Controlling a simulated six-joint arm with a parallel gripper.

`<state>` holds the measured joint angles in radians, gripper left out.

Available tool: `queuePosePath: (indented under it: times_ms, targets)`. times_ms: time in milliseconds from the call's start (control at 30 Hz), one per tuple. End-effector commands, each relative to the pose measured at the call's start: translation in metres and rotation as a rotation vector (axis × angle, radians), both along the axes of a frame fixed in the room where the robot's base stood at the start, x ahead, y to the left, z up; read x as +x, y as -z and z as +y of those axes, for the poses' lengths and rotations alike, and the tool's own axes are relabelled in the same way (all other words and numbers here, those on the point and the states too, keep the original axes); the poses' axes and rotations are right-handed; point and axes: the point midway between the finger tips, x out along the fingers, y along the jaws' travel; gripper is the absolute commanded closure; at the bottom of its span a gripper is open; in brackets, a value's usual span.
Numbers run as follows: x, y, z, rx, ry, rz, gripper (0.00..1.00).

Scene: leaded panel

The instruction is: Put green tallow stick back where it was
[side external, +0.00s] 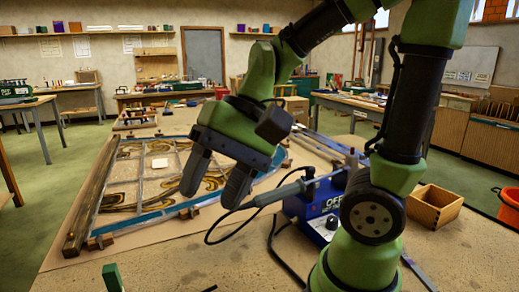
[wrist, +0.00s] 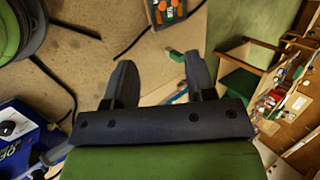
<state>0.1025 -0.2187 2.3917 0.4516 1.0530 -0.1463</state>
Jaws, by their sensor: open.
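A green stick-like piece (side external: 112,277), which looks like the tallow stick, shows at the bottom left edge of the side external view, partly cut off by the frame. A small green piece (wrist: 175,57) in the wrist view, seen between and beyond my fingertips, appears to be the same thing. I see no contact between fingers and stick.
A blue soldering station (side external: 318,208) with its iron and black cables stands right of my gripper. An open wooden box (side external: 433,205) is further right. A wooden batten (side external: 90,205) borders the panel. A tray of orange pieces (wrist: 166,10) shows in the wrist view. The near bench is mostly bare.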

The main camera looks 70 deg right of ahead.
Motion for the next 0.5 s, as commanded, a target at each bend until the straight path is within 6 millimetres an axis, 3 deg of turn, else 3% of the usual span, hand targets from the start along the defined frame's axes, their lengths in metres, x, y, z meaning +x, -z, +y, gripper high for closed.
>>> queuePosePath:
  times_ms: [200, 500]
  targets:
    - [-0.033, -0.025, -0.027, -0.326, -0.118, -0.32, 0.5]
    - [-0.044, -0.037, -0.042, -0.478, -0.145, -0.474, 0.5]
